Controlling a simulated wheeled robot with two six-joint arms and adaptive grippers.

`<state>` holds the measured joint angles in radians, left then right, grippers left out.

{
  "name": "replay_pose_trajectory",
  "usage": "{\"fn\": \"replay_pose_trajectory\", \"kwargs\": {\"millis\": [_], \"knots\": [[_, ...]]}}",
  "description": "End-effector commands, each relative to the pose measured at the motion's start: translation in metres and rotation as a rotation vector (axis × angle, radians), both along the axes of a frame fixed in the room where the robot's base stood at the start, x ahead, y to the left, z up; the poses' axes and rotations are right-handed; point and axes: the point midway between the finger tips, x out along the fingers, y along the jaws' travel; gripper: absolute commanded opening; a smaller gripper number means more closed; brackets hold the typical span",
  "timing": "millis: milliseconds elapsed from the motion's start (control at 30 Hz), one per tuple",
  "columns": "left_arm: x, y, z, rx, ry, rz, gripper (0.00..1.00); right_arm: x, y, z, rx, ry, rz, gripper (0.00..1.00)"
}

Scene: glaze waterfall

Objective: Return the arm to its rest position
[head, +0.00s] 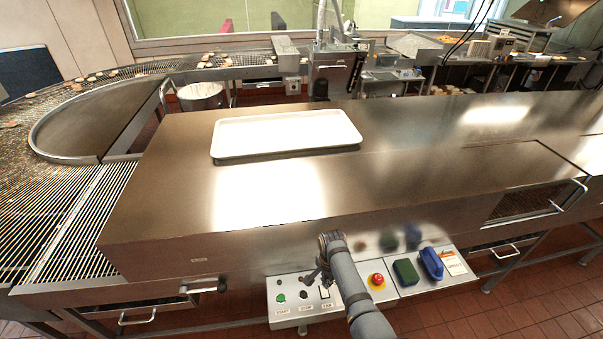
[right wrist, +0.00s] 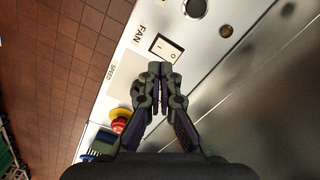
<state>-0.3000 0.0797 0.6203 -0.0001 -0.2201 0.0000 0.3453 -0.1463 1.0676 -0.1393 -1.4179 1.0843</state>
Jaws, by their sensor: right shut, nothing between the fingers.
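My right gripper (head: 318,276) is in front of the control panel (head: 290,310) on the front of the steel housing. It is shut and empty. In the right wrist view its closed fingertips (right wrist: 160,70) point at the rocker switch labelled FAN (right wrist: 166,46). The fingertips overlap the switch's lower edge in that view; I cannot tell whether they touch it. The red emergency button (head: 376,281) is right of the gripper in the head view, and it also shows in the right wrist view (right wrist: 119,117). My left gripper is not in view.
A white tray (head: 285,150) lies on the steel housing (head: 180,190). A green box (head: 405,271) and a blue object (head: 431,263) sit right of the red button. A wire conveyor (head: 60,215) runs along the left. Tiled floor (head: 540,300) is clear at lower right.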

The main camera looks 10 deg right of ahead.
Motion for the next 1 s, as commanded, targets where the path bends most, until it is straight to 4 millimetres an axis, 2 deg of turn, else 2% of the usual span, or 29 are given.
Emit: {"fn": "replay_pose_trajectory", "kwargs": {"millis": [133,267,400,500,700,1000], "knots": [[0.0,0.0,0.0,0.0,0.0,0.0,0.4,-0.007,-0.008,0.0,-0.004,-0.01,0.027,0.0],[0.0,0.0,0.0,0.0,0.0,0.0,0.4,-0.035,-0.04,0.008,-0.027,-0.058,0.163,0.0],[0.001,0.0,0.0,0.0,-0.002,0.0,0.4,-0.083,-0.076,0.038,-0.081,-0.124,0.407,0.0],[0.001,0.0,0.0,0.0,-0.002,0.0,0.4,-0.109,-0.088,0.062,-0.118,-0.156,0.554,0.0],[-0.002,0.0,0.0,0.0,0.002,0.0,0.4,-0.147,-0.096,0.103,-0.172,-0.197,0.777,0.0],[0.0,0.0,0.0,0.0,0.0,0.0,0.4,-0.187,-0.095,0.156,-0.231,-0.239,1.028,0.0]]}}
